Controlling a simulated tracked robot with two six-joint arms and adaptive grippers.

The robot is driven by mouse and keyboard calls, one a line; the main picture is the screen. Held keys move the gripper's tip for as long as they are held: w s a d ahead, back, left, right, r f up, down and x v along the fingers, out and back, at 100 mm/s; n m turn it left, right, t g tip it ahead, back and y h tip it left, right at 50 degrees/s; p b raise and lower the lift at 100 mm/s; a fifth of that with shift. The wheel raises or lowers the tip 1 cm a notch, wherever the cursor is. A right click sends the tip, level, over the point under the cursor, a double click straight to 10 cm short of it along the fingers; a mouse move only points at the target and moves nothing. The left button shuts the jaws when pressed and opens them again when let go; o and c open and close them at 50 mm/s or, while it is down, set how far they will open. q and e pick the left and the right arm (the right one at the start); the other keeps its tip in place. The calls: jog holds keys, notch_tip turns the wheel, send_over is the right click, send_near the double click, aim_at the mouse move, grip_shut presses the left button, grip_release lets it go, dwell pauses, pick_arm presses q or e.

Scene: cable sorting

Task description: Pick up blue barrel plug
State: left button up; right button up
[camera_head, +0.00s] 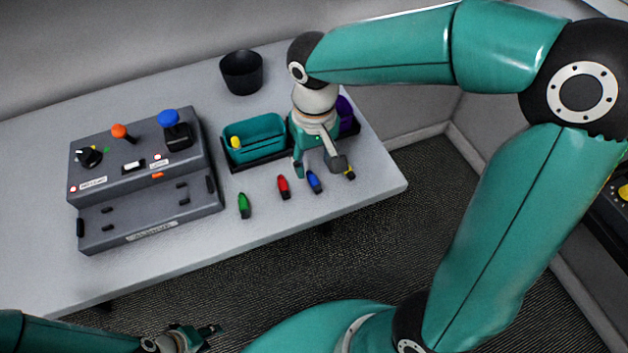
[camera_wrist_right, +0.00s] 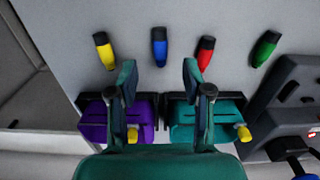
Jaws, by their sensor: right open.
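The blue barrel plug (camera_head: 314,182) lies on the table in the row of plugs, between the red and yellow ones. It also shows in the right wrist view (camera_wrist_right: 159,47), with a dark end. My right gripper (camera_head: 320,168) is above the table beside the bins, close to the blue plug. In the right wrist view its two fingers (camera_wrist_right: 159,80) are spread apart and empty, with the blue plug beyond the gap between them. My left gripper (camera_head: 200,338) is at the bottom left, off the table, too small and dark to judge its fingers.
Green (camera_head: 244,206), red (camera_head: 283,187) and yellow (camera_wrist_right: 103,50) plugs lie nearby. A teal bin (camera_head: 254,127) and a purple bin (camera_wrist_right: 93,125) stand behind the row. A grey control box (camera_head: 140,165) is left; a black cup (camera_head: 241,73) stands behind.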

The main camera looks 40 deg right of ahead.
aim_at(314, 180)
jog(key=shift+f, duration=2.75)
grip_shut()
